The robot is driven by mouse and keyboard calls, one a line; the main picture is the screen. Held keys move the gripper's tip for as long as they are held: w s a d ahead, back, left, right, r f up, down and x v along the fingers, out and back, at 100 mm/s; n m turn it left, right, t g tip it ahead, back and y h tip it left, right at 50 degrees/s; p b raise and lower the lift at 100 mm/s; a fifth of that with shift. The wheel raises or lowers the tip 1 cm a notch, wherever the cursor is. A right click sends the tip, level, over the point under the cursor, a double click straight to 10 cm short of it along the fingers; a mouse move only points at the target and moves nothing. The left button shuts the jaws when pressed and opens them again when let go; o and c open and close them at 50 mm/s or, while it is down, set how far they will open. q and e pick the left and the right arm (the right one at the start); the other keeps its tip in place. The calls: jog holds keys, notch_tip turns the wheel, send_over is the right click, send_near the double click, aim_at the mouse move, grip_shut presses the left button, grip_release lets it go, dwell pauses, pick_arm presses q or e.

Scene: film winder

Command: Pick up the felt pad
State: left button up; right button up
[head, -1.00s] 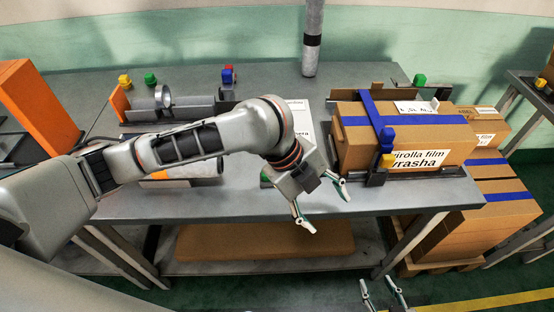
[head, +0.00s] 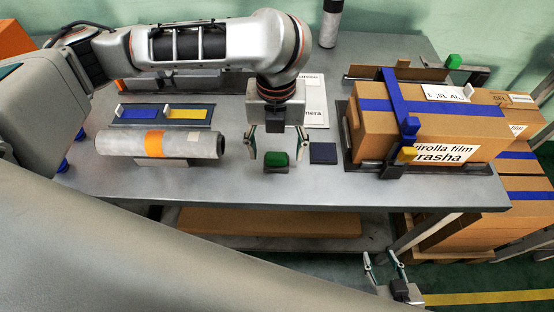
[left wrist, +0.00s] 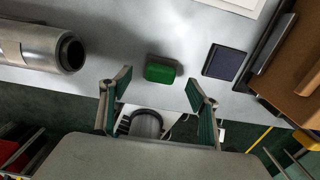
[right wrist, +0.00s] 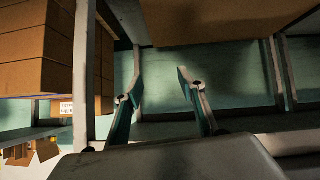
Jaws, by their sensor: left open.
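A small green block (head: 277,159), which appears to be the felt pad, sits near the front edge of the grey table (head: 240,192). It also shows in the left wrist view (left wrist: 161,70). A flat dark blue square (head: 323,153) lies just to its right. My left gripper (head: 276,152) points down over the green block, its open fingers on either side of it in the head view. In the left wrist view the block lies ahead of and between the open fingers (left wrist: 158,80), apart from both. My right gripper (head: 385,256) is open and empty, low in front of the table.
A film roll (head: 190,145) with an orange band lies left of the green block. Behind it is a tray (head: 160,125) with blue and yellow strips. A strapped cardboard box (head: 375,135) stands in a frame on the right. White sheets (head: 314,108) lie behind my left gripper.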

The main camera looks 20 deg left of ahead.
aim_at(276, 155)
pick_arm(q)
notch_tip(276, 155, down, 3)
jog(key=shift+w+f+b, duration=0.1)
jog(key=shift+f+b, duration=0.1)
jog(key=shift+b, duration=0.25)
jog(key=c, duration=1.2)
jog(key=shift+r, duration=0.1)
